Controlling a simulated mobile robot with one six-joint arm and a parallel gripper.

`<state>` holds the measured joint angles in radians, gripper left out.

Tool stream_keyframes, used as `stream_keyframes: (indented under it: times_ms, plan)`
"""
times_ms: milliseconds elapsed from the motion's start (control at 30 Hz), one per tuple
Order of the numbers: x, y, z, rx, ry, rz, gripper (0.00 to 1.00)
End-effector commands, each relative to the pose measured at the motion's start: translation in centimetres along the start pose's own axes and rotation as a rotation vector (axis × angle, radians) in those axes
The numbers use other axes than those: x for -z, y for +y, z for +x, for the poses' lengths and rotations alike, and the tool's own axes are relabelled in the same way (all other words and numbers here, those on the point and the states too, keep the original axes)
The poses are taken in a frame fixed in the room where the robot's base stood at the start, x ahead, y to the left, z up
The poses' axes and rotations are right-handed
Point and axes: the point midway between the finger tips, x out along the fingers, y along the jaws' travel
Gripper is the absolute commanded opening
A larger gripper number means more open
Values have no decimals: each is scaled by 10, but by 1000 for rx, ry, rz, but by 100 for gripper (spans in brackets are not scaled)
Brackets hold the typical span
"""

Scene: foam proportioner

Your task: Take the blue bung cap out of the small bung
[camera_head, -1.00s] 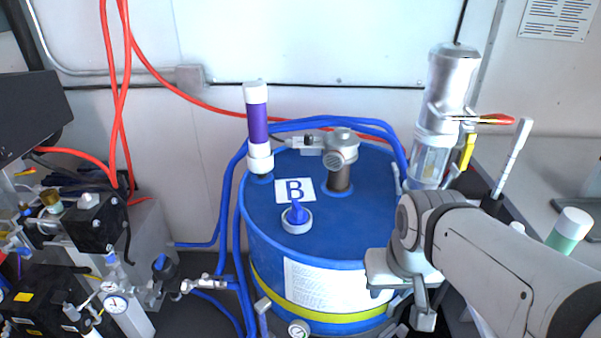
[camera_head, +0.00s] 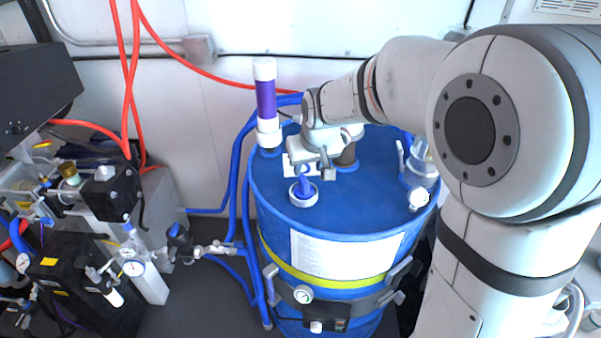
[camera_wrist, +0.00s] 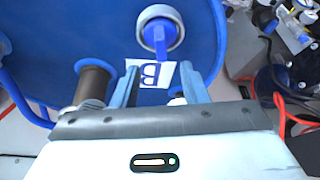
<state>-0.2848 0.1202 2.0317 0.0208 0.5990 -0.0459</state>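The blue bung cap (camera_head: 305,184) stands in the small bung (camera_head: 304,198), a white ring on top of the blue drum (camera_head: 345,208). In the wrist view the cap (camera_wrist: 159,38) shows its upright handle inside the white ring (camera_wrist: 178,15). My gripper (camera_head: 316,171) is above the drum lid, just behind and above the cap in the head view. In the wrist view its two fingers (camera_wrist: 160,76) are apart with nothing between them, pointing toward the cap. The cap lies beyond the fingertips, and they do not appear to touch it.
A purple and white tube (camera_head: 266,105) stands at the drum's back left. A grey-brown fitting (camera_wrist: 92,85) rises from the lid beside my gripper. A white label with a B (camera_wrist: 152,74) lies by the bung. Blue hoses (camera_head: 235,170) run along the drum's left side.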

Motion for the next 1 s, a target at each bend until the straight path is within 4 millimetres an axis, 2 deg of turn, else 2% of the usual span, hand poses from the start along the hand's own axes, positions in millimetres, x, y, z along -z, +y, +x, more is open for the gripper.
stream_keyframes:
  times_ms: [600, 900, 1000]
  plan:
    - [-3, -1, 73, 1, -1, -2, 40]
    - [-3, -1, 79, 1, 2, -1, 40]
    - [-3, -1, 79, 1, 2, -1, 33]
